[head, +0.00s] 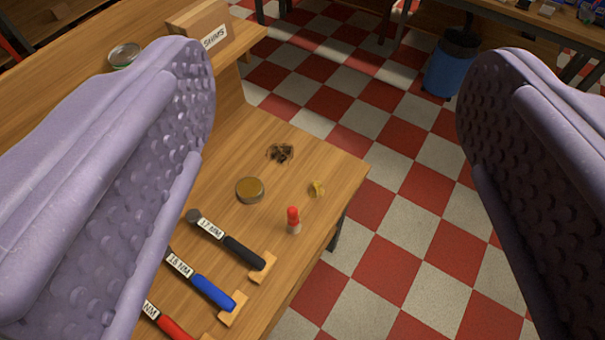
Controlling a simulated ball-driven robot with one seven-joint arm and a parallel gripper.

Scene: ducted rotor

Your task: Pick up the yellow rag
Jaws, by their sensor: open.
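A small crumpled yellow piece (317,188), which looks like the yellow rag, lies on the wooden bench top near its right edge. It is too small to make out its cloth clearly. My gripper (338,95) is open, with its two lilac, dimpled fingers wide apart at the left and right of the view. The yellow piece shows between the fingers, well beyond them and not touched. The left finger hides part of the bench.
Near the rag are a red-capped item (293,221), a round tin (250,190) and a dark clump (280,153). Several labelled tools, one black-handled (235,245), lie at the front. A shims box (205,35) stands behind. A blue bin (452,68) stands on the checkered floor.

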